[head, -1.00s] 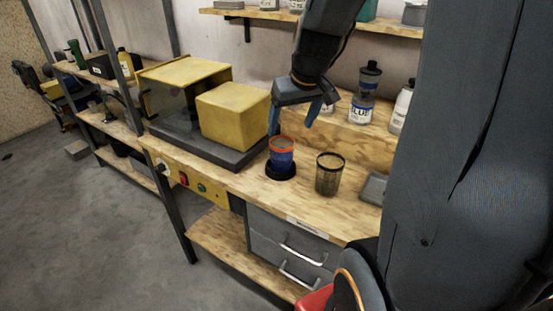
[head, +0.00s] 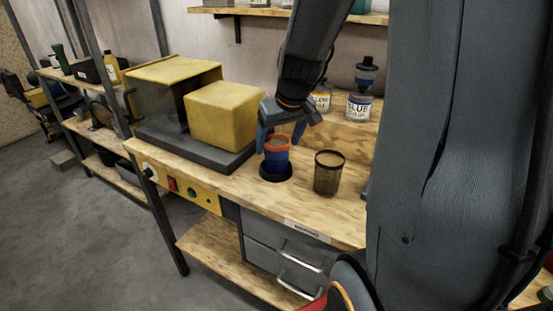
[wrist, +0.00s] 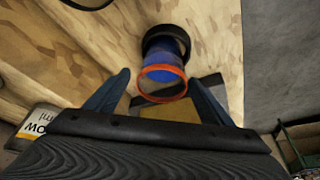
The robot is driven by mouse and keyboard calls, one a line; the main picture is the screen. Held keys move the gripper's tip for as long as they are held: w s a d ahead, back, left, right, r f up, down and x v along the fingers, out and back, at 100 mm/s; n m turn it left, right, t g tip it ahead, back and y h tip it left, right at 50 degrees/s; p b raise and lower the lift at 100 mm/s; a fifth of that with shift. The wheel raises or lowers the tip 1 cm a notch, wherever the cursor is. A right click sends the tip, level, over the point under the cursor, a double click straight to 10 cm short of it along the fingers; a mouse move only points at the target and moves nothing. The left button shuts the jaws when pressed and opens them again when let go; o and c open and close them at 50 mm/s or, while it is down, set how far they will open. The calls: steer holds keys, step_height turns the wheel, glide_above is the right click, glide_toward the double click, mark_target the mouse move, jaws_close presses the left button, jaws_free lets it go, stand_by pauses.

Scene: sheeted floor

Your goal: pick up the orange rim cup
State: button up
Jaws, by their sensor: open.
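The orange rim cup (head: 276,156) is blue with an orange rim and stands upright in a dark round recess or ring (head: 276,173) on the wooden workbench. My gripper (head: 281,140) is low at the cup's rim, with its fingers spread. In the wrist view the cup (wrist: 166,50) shows between the two open fingertips (wrist: 158,76), its orange rim facing the camera. No clear contact between fingers and cup shows.
A dark-rimmed, see-through cup (head: 328,174) stands close to the right. A yellow box (head: 222,115) on a dark base is on the left. Bottles, including one marked BLUE (head: 360,100), stand on a raised wooden step behind. Clear bench lies in front.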

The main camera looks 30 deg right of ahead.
steer(key=shift+p+x, duration=0.4)
steer(key=shift+x, duration=2.1)
steer(key=shift+a, duration=0.2)
steer(key=shift+c, duration=0.3)
steer(key=shift+r, duration=0.1)
steer(key=c, duration=1.3)
